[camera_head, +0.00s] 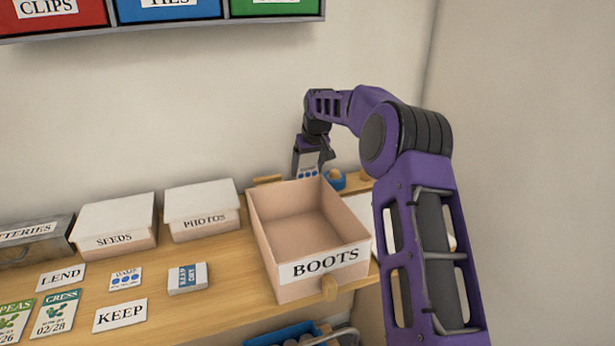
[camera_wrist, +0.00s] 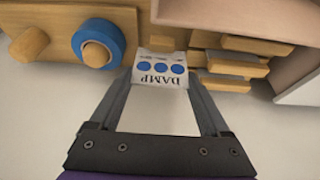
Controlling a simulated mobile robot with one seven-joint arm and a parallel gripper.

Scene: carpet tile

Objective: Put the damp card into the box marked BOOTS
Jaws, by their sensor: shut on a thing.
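My gripper (camera_head: 308,168) is shut on a white damp card (camera_head: 308,160) with blue dots. In the wrist view the damp card (camera_wrist: 160,70) reads DAMP, with three blue dots, and sits between the fingers (camera_wrist: 163,75). The box marked BOOTS (camera_head: 345,278) stands open on the wooden shelf, its inside empty as far as I see. My gripper is at the box's far side, near its back rim; I cannot tell whether the card is over the opening. Part of the box wall (camera_wrist: 220,14) shows at the wrist view's top right.
A similar card with blue dots (camera_head: 126,278) lies on the shelf among LEND (camera_head: 61,277) and KEEP (camera_head: 120,315) cards. Lidded SEEDS (camera_head: 114,220) and PHOTOS (camera_head: 203,208) boxes stand left. A blue ring (camera_wrist: 97,43) on a peg and wooden blocks (camera_wrist: 238,64) are behind BOOTS.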

